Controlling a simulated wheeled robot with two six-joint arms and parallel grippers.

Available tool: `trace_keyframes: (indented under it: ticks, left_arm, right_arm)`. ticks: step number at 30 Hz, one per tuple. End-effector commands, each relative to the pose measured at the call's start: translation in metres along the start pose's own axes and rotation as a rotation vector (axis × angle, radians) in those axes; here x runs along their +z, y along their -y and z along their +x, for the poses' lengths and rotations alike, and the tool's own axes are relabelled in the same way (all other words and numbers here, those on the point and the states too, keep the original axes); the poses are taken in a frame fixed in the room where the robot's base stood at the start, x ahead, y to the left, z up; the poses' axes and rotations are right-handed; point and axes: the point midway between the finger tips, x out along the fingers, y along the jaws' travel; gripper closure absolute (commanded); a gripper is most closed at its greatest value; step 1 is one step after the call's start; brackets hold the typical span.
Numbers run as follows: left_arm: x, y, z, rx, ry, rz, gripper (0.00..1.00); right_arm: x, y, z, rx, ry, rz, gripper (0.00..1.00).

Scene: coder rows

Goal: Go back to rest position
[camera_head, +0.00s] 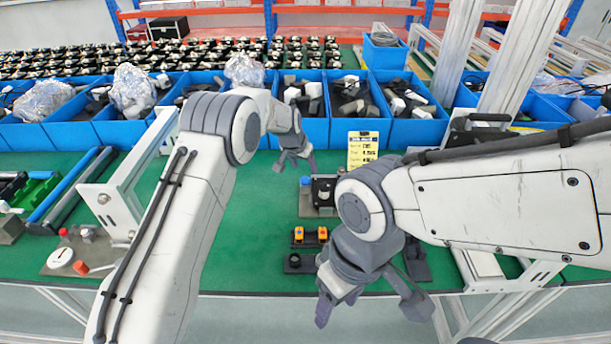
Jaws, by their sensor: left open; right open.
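My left gripper (296,160) is open and empty. It hangs over the green table (240,235), in front of the row of blue bins. My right gripper (372,308) is open and empty, with its fingers spread at the table's front edge. Both arms reach in over the table, the left one from the lower left and the right one from the right. Neither gripper touches any object that I can see.
Several blue bins (390,132) with parts stand across the table's back. Orange-topped small parts (310,236) and a dark block (300,263) lie left of my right gripper. A yellow sign (363,148) stands behind. A white metal frame (118,200) stands at left.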

Motion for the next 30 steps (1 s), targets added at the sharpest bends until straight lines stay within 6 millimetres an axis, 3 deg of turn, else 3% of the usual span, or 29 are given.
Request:
trace_keyframes:
  ticks: [12,16,20,23,26,30]
  left_arm:
    - [0.0,0.0,-0.001,0.0,0.0,0.0,0.33]
    - [0.001,-0.012,-0.015,0.009,0.009,0.006,0.33]
    - [0.013,-0.048,-0.06,0.035,0.045,0.025,0.33]
    - [0.037,-0.084,-0.107,0.061,0.091,0.043,0.33]
    - [0.073,-0.116,-0.154,0.083,0.141,0.062,0.33]
    - [0.137,-0.15,-0.215,0.105,0.212,0.09,0.33]
  right_arm:
    - [0.0,0.0,0.0,0.0,0.0,0.0,0.41]
    - [0.0,0.0,0.0,0.0,0.0,0.0,0.41]
    - [0.0,0.0,0.0,0.0,0.0,0.0,0.41]
    - [0.0,0.0,0.0,0.0,0.0,0.0,0.41]
    - [0.0,0.0,0.0,0.0,0.0,0.0,0.41]
    - [0.0,0.0,0.0,0.0,0.0,0.0,0.41]
